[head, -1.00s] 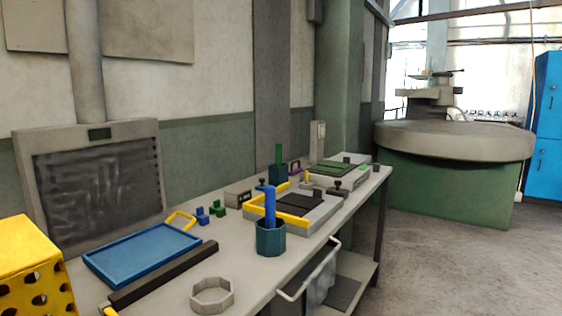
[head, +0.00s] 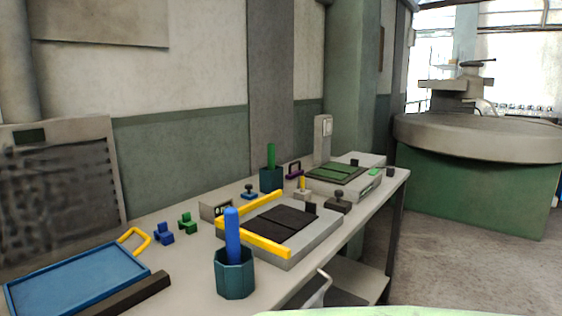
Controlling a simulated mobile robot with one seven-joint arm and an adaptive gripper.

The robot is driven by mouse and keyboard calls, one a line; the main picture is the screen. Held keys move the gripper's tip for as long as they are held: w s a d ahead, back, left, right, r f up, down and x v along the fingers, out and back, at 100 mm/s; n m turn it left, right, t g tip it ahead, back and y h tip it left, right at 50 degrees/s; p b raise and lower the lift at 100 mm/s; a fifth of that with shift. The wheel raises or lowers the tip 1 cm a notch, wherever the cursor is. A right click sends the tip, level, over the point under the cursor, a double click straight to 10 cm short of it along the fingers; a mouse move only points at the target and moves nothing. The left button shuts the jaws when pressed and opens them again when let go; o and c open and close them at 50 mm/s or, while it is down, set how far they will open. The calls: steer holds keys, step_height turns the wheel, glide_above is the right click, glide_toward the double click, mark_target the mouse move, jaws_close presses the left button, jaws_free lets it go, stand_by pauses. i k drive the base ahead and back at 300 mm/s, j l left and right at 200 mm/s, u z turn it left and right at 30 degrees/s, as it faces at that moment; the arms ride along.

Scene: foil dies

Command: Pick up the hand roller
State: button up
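I cannot tell for certain which thing is the hand roller. A blue cylinder (head: 232,235) stands upright in a teal octagonal cup (head: 235,277) near the bench's front edge. A green cylinder (head: 271,157) stands in a similar dark teal cup (head: 271,180) farther back. A yellow looped handle (head: 135,241) lies by the blue tray (head: 78,276), and a small purple handled piece (head: 293,169) sits near the wall. My gripper is not in view.
The bench (head: 190,262) runs along the wall. A grey press with a yellow frame (head: 287,246) and a green-topped one (head: 337,172) stand on it. Small blue (head: 164,234) and green (head: 187,223) blocks lie between tray and press. Open floor lies right, before a large round green-based machine (head: 470,190).

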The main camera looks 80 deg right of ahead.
mark_target(272, 156)
steer(key=k+l, duration=0.1)
steer(key=l, duration=0.4)
steer(key=k+l, duration=0.1)
steer(key=l, duration=0.4)
steer(key=k+l, duration=0.1)
steer(key=l, duration=0.45)
steer(key=k+l, duration=0.15)
steer(key=l, duration=0.35)
steer(key=k+l, duration=0.1)
steer(key=l, duration=0.4)
steer(key=k+l, duration=0.1)
steer(key=l, duration=0.4)
steer(key=k+l, duration=0.1)
steer(key=l, duration=1.7)
